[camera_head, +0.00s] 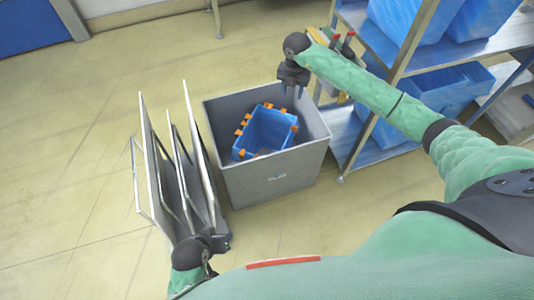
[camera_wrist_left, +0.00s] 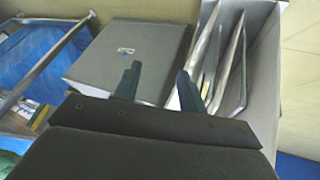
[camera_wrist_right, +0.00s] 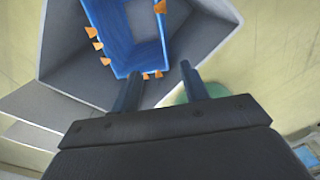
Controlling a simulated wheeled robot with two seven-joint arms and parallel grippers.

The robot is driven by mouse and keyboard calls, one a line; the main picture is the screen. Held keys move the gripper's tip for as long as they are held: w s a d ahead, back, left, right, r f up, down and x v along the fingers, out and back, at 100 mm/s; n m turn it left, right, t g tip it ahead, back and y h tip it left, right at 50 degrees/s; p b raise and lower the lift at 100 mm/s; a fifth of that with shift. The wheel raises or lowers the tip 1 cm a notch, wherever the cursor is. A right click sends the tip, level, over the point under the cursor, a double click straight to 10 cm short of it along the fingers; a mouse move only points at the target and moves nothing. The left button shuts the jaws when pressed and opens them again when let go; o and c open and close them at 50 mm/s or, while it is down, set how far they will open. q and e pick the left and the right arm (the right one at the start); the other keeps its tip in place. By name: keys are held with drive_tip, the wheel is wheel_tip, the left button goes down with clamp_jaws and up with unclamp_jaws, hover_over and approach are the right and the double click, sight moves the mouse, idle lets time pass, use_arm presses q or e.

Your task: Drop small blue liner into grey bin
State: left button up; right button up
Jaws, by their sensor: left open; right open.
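The small blue liner (camera_head: 264,130) with orange clips along its rim lies inside the grey bin (camera_head: 270,182), tilted and below the bin's rim. The liner also shows in the right wrist view (camera_wrist_right: 124,38), inside the bin's grey walls (camera_wrist_right: 62,40). My right gripper (camera_head: 293,94) is open and empty above the bin's back right rim, apart from the liner. It also shows in the right wrist view (camera_wrist_right: 160,84). My left gripper (camera_head: 226,241) is low at the front left of the bin. Its fingers are apart and empty in the left wrist view (camera_wrist_left: 160,85).
Upright grey panels in a metal rack (camera_head: 178,175) stand left of the bin. A shelf unit (camera_head: 362,140) with blue liners (camera_head: 440,92) stands at the right. Small coloured items (camera_head: 335,45) sit on it. The floor (camera_head: 70,160) at the left is clear.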

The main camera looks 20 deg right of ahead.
use_arm(q)
drive_tip(key=shift+w+d+f+b, duration=0.15)
drive_tip(key=shift+f+b, duration=0.15)
drive_tip(key=shift+f, duration=1.55)
use_arm(e)
drive_tip(key=shift+r, duration=2.95)
